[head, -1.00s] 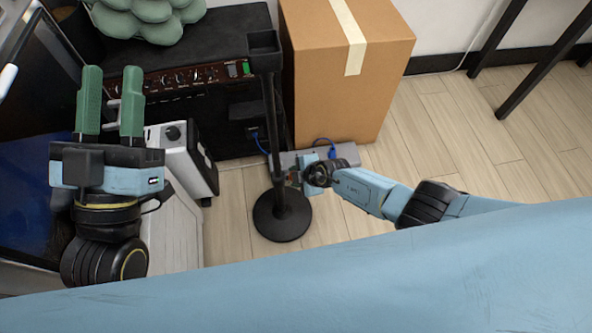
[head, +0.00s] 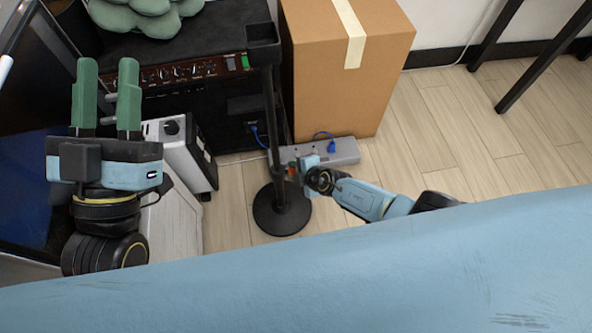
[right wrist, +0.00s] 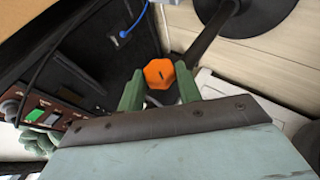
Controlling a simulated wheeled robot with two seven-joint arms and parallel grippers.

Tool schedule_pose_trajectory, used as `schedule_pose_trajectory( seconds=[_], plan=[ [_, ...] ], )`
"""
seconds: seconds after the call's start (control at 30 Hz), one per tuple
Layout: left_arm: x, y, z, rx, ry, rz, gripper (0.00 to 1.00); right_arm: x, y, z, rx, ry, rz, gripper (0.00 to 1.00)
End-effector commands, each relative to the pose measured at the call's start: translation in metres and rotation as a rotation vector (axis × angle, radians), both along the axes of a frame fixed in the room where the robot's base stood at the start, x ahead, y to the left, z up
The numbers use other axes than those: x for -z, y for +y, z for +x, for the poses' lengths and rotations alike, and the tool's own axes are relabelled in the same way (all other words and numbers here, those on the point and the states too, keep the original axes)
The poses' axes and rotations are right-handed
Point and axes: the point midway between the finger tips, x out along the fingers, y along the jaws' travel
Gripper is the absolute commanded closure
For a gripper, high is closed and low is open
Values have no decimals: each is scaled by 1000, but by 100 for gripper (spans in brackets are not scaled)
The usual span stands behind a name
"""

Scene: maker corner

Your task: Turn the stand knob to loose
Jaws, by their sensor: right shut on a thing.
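The black stand (head: 267,222) stands upright on the floor, with a round base, a thin pole and a small tray on top. Its orange knob (right wrist: 158,74) shows in the right wrist view, faceted, with a short dark mark on its face. My right gripper (right wrist: 160,88) is shut on the knob, one green finger on either side. In the head view this gripper (head: 296,168) is low beside the pole, and the knob is mostly hidden. My left gripper (head: 108,68) is open and empty, pointing up the picture at the left, away from the stand.
A black amplifier (head: 185,72) stands behind left, with a white-and-black device (head: 185,150) in front. Wooden floor (head: 450,130) is clear on the right.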

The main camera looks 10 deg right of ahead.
Motion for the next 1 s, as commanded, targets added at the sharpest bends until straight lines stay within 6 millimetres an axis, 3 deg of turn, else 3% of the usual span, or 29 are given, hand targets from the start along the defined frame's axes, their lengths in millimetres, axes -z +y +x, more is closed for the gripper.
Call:
schedule_pose_trajectory(
  seconds=[0.2,0.23,0.4,0.77,1.0],
  plan=[
    [0,0,0,1,-1,-1,64,0,1,0,-1,1,0,89],
    [0,0,0,1,-1,-1,64,0,1,0,-1,1,0,63],
    [-1,0,0,0,-4,-1,64,0,1,0,-1,1,0,44],
    [-2,0,2,0,7,2,64,-2,-1,0,-1,1,0,44],
    [21,-1,15,-6,206,64,64,-14,-5,-4,-2,1,0,44]
  ],
)
